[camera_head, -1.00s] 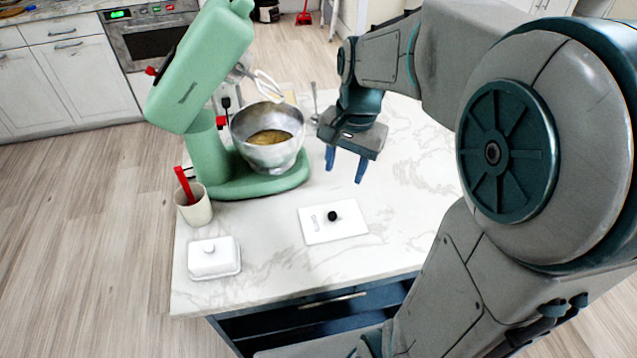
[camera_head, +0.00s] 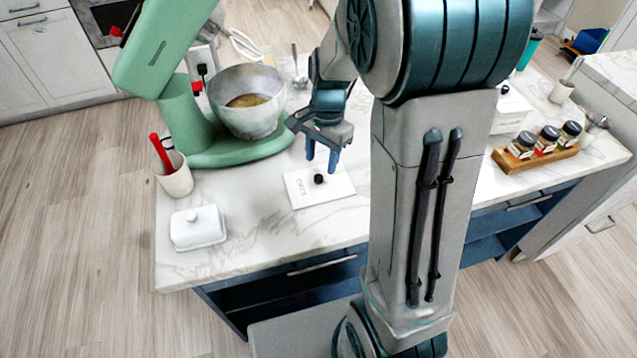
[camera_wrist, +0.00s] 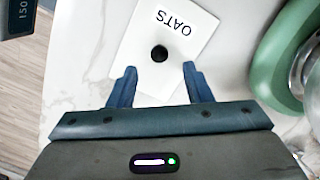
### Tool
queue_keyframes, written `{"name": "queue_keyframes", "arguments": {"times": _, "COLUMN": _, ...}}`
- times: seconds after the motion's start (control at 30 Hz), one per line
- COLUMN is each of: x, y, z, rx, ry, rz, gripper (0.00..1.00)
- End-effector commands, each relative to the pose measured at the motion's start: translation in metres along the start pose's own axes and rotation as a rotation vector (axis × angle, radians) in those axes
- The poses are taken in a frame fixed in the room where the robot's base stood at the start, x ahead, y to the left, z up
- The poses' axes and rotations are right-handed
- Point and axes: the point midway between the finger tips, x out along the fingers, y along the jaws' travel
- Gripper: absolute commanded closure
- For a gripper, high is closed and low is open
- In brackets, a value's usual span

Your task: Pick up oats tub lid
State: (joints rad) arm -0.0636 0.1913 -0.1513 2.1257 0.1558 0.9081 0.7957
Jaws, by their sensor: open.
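The oats tub lid (camera_head: 300,196) is a white square plate with a round black knob and the word OATS. It lies on the marble counter in front of the green mixer. In the wrist view the lid (camera_wrist: 185,55) is ahead of my gripper, with its black knob (camera_wrist: 159,53) between and beyond the fingertips. My gripper (camera_head: 321,167) is open and empty, its blue fingers pointing down close behind and above the knob. In the wrist view my gripper (camera_wrist: 159,70) shows its two fingers spread apart. No contact with the knob is visible.
A green stand mixer (camera_head: 190,135) with a metal bowl (camera_head: 246,115) stands left of my gripper. A white butter dish (camera_head: 198,228) and a cup (camera_head: 177,180) with a red-handled tool stand at the left. A spice rack (camera_head: 535,160) is at the right. Counter in front of the lid is clear.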

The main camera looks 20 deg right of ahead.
Motion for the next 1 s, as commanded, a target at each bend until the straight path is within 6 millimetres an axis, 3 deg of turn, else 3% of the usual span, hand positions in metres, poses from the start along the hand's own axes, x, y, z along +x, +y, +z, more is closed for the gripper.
{"name": "queue_keyframes", "arguments": {"times": 0.3, "x": 0.044, "y": 0.001, "z": 0.004, "rx": -0.001, "ry": -0.002, "rz": 0.003, "gripper": 0.55}}
{"name": "queue_keyframes", "arguments": {"times": 0.6, "x": 0.048, "y": 0.001, "z": 0.003, "rx": -0.001, "ry": 0.000, "rz": 0.000, "gripper": 0.55}}
{"name": "queue_keyframes", "arguments": {"times": 0.77, "x": 0.048, "y": 0.001, "z": 0.003, "rx": -0.001, "ry": 0.000, "rz": 0.000, "gripper": 0.99}}
{"name": "queue_keyframes", "arguments": {"times": 1.0, "x": 0.048, "y": 0.001, "z": 0.003, "rx": -0.001, "ry": 0.000, "rz": 0.000, "gripper": 1.00}}
